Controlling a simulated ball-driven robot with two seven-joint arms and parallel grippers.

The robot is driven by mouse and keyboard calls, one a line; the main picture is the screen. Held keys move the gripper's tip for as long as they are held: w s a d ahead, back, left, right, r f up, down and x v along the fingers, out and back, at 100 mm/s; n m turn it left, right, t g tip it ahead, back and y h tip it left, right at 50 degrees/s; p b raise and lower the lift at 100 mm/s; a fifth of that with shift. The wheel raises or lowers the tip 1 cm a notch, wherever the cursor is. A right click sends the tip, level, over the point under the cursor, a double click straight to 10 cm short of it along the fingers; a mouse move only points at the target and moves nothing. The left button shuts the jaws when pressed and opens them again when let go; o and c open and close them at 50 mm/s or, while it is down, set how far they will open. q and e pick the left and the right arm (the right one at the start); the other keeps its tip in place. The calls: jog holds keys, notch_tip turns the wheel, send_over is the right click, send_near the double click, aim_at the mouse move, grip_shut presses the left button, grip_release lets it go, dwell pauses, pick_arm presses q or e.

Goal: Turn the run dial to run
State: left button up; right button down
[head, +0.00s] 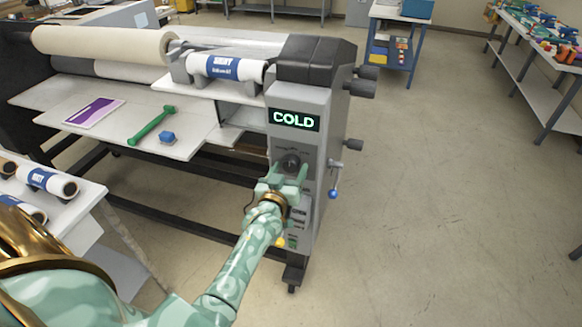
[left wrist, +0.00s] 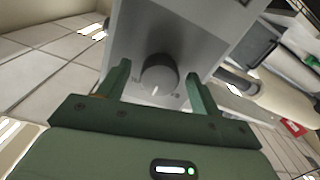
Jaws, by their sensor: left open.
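The run dial (head: 291,162) is a dark round knob on the grey control panel (head: 310,150) of the laminator, below a display (head: 295,119) that reads COLD. In the left wrist view the dial (left wrist: 159,74) shows a pale pointer mark near its lower edge; the labels beside it are too small to read. My left gripper (head: 283,177) is open in front of the panel. In the wrist view its two fingers (left wrist: 159,84) stand on either side of the dial, with gaps between them and the knob. My right gripper is not in view.
A blue-knobbed lever (head: 333,190) sticks out at the panel's right side. The floor to the right is clear.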

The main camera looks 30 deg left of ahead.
pick_arm(q)
jog(key=shift+s, duration=0.15)
jog(key=shift+r, duration=0.1)
jog(key=c, duration=1)
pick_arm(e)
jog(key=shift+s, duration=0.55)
